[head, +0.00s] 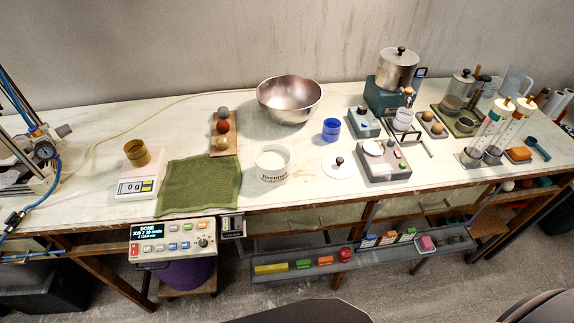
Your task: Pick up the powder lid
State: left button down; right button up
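A flat round white lid with a small dark knob (338,170) lies on the bench, knob up; it looks like the powder lid. Just left of it stands an open white tub (272,168) with dark lettering and pale contents. The lid is apart from the tub. Neither of my grippers shows in the head view. Dark rounded shapes at the bottom edge may be parts of me, but I cannot tell.
A blue cup (331,130) stands behind the lid, and a grey device (382,162) is close on its right. A steel bowl (290,99) is behind the tub. A green cloth (200,184) and a scale (137,188) are left. The bench front near the lid is clear.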

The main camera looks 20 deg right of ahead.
aim_at(340, 166)
jog(key=k, duration=0.55)
jog(key=u, duration=0.55)
jog(key=i, duration=1.1)
jog(key=z, duration=0.75)
